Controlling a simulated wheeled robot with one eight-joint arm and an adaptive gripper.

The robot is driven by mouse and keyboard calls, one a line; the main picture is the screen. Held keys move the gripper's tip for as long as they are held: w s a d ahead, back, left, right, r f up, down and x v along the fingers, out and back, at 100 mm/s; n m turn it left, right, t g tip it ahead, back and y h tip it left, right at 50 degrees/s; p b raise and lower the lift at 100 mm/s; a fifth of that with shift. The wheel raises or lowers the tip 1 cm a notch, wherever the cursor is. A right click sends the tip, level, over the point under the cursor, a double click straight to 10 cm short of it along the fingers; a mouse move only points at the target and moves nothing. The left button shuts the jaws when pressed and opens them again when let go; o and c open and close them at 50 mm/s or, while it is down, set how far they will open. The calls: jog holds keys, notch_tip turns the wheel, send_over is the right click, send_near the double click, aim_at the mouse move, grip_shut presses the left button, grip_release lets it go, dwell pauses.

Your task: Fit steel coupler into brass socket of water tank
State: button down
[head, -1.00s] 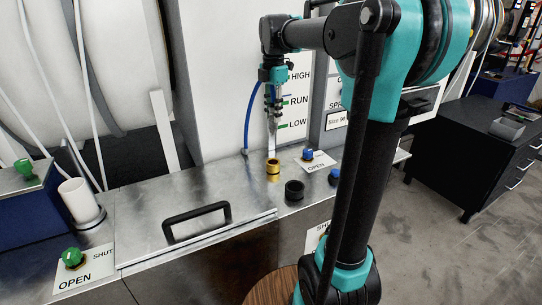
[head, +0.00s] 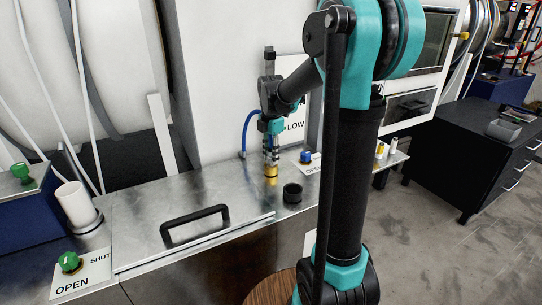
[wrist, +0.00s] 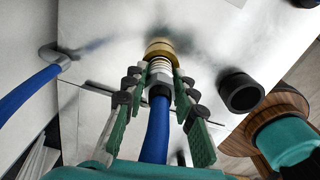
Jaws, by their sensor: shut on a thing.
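The brass socket (head: 270,172) stands on the metal top of the tank; it also shows in the wrist view (wrist: 160,47). My gripper (head: 270,150) is directly above it, pointing down. In the wrist view my gripper (wrist: 158,85) is shut on the steel coupler (wrist: 159,79), which is on the end of a blue hose (wrist: 155,132). The coupler's ribbed front end meets the brass socket and lines up with it. How deep it sits inside is hidden.
A black socket (head: 292,193) stands just right of the brass one, close to my gripper. A blue valve knob (head: 306,157) is behind it. A lid with a black handle (head: 195,225) lies to the left. The hose loops from the tank top (wrist: 35,82).

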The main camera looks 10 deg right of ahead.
jog(key=shift+f, duration=0.25)
jog(key=c, duration=1.2)
grip_release()
jog(key=shift+f, duration=0.1)
notch_tip(320, 180, up, 13)
jog(key=shift+f, duration=0.15)
